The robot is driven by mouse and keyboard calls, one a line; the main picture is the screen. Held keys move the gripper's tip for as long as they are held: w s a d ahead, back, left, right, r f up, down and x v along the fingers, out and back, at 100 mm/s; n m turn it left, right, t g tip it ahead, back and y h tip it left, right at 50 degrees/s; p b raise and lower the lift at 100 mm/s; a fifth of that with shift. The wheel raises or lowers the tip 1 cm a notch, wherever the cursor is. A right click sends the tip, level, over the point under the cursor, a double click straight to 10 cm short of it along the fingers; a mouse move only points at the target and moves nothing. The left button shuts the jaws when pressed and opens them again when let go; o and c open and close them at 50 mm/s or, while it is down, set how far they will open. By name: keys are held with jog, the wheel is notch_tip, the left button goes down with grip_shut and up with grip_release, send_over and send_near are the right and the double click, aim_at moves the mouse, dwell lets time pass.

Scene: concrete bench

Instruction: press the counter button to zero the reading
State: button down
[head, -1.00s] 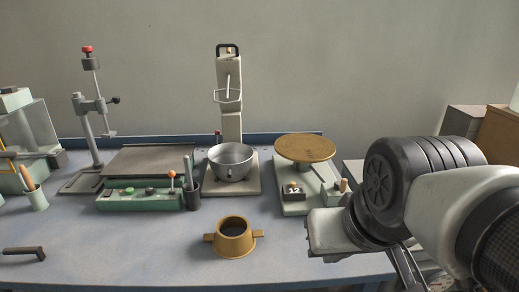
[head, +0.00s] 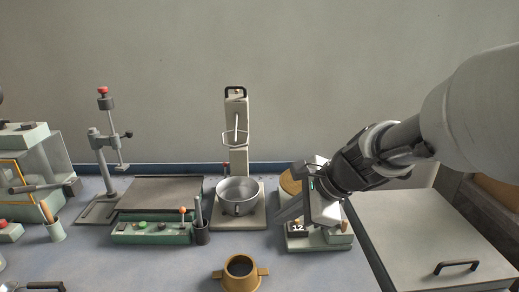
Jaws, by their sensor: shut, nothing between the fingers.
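The counter (head: 298,228) is a small dark block that reads 12, on the front left of a pale green device base (head: 303,244). The device's round wooden disc (head: 290,184) shows only at its left edge, because my arm covers the rest. My gripper (head: 281,218) reaches in from the right, over the device. Its fingers are shut and empty, slanting down to the left, with their tips near the counter's upper left. I cannot tell whether they touch it. The counter's button is not clearly visible, apparently hidden by the fingers.
A steel bowl (head: 238,196) on a press stand is close left of the device. A green control box (head: 152,231) and pen cup (head: 202,235) are further left. A grey lidded box (head: 430,240) is at the right.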

jog(key=w+d+m+t+p, duration=0.1)
jog(key=w+d+m+p, duration=0.3)
jog(key=w+m, duration=0.7)
jog(key=m+t+p, duration=0.2)
jog(key=m+p, duration=0.3)
jog(key=m, duration=0.4)
send_over(297, 221)
notch_tip(297, 221, down, 4)
jog(key=f, duration=0.1)
jog(key=shift+s+d+r+g, duration=0.3)
jog(key=shift+d, duration=0.15)
jog(key=shift+b, duration=0.3)
notch_tip(297, 221, down, 9)
jog(key=b, duration=0.8)
jog(key=shift+r, duration=0.1)
jog(key=shift+f, duration=0.45)
